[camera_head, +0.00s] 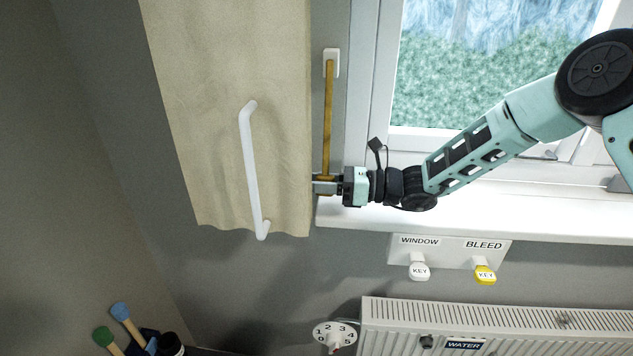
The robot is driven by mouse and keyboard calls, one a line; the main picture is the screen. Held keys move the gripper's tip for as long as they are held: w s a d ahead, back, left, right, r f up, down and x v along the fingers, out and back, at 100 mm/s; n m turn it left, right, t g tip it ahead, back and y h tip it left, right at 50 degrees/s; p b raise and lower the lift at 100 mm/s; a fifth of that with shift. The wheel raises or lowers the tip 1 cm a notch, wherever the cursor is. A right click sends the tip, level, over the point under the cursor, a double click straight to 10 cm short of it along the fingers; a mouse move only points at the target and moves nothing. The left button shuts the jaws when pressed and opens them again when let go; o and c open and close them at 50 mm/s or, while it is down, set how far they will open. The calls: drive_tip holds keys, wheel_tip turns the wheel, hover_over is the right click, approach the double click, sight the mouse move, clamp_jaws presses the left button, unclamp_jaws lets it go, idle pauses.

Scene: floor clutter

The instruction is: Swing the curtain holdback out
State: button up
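A brass-coloured bar (328,118), which looks like the curtain holdback, hangs almost straight down from a white wall bracket (331,62) between the curtain and the window frame. A beige curtain (205,105) hangs to its left, with a white bar with bent ends (250,165) in front of it. My gripper (323,184) reaches in from the right, at the lower end of the brass bar. Its fingers are small here and overlap the bar's end, so I cannot tell whether they are closed on it.
The window sill (480,208) runs just below my arm. Below it are a key panel (450,250) with a white key (419,268) and a yellow key (485,272), a radiator (500,320) and a numbered dial (335,335). Green- and blue-tipped sticks stand at the lower left.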

drive_tip(key=d+b, duration=0.2)
drive_tip(key=d, duration=0.3)
drive_tip(key=d+b, duration=0.2)
drive_tip(key=d, duration=0.4)
drive_tip(key=d+b, duration=0.2)
drive_tip(key=d, duration=0.4)
drive_tip(key=shift+s+d, duration=0.2)
drive_tip(key=shift+s, duration=0.1)
